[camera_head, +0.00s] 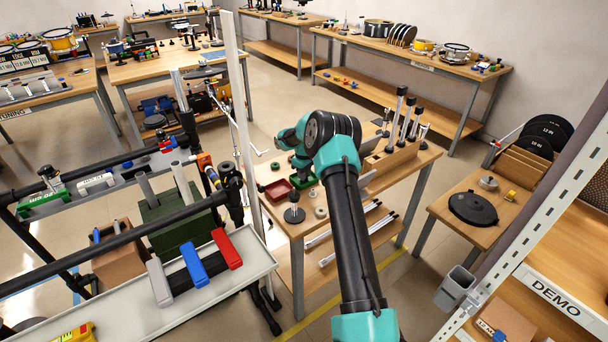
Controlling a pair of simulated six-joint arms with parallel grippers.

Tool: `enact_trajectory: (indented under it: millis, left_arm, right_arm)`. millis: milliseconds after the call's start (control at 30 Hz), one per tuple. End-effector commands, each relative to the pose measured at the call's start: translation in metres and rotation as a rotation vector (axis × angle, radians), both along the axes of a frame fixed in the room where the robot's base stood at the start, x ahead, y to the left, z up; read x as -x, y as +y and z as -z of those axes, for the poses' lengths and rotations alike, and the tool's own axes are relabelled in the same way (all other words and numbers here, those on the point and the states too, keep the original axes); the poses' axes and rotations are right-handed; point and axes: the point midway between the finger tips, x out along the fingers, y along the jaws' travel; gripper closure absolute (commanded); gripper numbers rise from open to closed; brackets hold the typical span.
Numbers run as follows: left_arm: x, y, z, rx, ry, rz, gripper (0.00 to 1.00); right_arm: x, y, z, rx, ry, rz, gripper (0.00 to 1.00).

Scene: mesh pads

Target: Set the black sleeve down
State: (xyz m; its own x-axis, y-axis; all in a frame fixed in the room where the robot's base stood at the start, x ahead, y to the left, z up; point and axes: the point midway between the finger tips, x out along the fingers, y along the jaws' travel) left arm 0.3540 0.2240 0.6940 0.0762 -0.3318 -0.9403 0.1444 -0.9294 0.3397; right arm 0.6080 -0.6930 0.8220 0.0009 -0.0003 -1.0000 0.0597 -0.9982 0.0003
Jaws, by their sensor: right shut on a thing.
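My right arm reaches up from the bottom over the small wooden table (282,230). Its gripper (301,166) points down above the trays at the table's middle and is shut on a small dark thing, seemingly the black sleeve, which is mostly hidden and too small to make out. A green tray (305,180) lies just below the gripper; I cannot tell whether the held thing touches it. A red tray (275,191) lies to its left. My left gripper is not in view.
A grey post on a black base (294,214) and small rings (320,212) stand near the table's front. A wooden block with upright black-topped rods (392,158) is at the right. A tall white upright (240,120) and a rack with a grey tray (120,315) stand left.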

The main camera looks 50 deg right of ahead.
Motion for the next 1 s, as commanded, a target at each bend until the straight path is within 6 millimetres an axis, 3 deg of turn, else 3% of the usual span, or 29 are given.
enact_trajectory:
  millis: [200, 233, 500, 767, 1000]
  left_arm:
    - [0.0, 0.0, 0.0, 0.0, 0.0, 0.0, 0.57]
    - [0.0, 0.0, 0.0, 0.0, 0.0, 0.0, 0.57]
    - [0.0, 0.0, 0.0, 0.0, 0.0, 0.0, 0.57]
    - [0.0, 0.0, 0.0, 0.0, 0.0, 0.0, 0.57]
    - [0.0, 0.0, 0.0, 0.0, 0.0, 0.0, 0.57]
  right_arm:
    - [0.0, 0.0, 0.003, -0.001, 0.0, 0.0, 1.0]
    - [0.0, 0.0, 0.003, 0.0, 0.0, 0.0, 0.81]
    - [0.0, 0.0, 0.003, 0.0, 0.0, 0.0, 0.57]
    - [0.0, 0.0, 0.001, 0.0, 0.0, 0.0, 0.57]
    - [-0.001, 0.0, -0.018, 0.001, -0.002, 0.0, 0.57]
